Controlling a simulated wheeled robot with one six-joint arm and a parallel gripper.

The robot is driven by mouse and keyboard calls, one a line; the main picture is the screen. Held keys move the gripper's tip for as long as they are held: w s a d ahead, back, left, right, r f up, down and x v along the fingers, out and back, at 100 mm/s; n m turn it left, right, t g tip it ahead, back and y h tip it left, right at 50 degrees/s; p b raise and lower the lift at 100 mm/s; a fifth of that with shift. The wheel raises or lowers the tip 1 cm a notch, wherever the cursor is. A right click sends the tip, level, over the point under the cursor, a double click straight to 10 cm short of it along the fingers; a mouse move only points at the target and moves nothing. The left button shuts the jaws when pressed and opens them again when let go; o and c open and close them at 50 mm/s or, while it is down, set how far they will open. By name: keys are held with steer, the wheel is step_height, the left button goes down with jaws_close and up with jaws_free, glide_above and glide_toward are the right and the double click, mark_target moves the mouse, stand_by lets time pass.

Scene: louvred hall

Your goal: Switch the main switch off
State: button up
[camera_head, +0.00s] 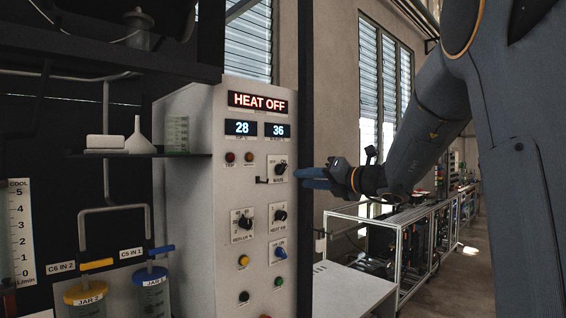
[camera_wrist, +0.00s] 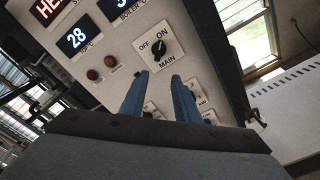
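The main switch (camera_wrist: 160,47) is a black rotary knob on a white plate, with OFF on its left, ON at its upper right and MAIN below. It also shows in the head view (camera_head: 280,168), high on the right side of the pale control panel (camera_head: 196,215). I cannot tell for sure which label the knob points to. My gripper (camera_wrist: 160,75) has its two blue fingers apart, with nothing between them. The fingertips point at the switch and lie just below it in the wrist view. In the head view my gripper (camera_head: 305,178) is right of the switch, apparently apart from it.
A red HEAT OFF sign (camera_head: 257,101) and displays reading 28 and 36 are lit above the switch. More knobs, such as the heat knob (camera_head: 280,216), and a blue-handled switch (camera_head: 280,252) sit below. A white bench (camera_head: 350,285) stands at the panel's right.

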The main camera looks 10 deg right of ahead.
mark_target(284, 170)
steer(key=shift+m+t, duration=0.3)
steer(key=shift+m, duration=0.2)
steer(key=x, duration=0.3)
steer(key=r+x, duration=0.1)
steer(key=x, duration=0.2)
steer(key=d+r+x, duration=0.1)
steer(key=x, duration=0.2)
steer(key=shift+w+a+b, duration=0.2)
steer(key=shift+w+b, duration=0.2)
steer(key=shift+w, duration=0.25)
steer(key=shift+c, duration=0.4)
jaws_close()
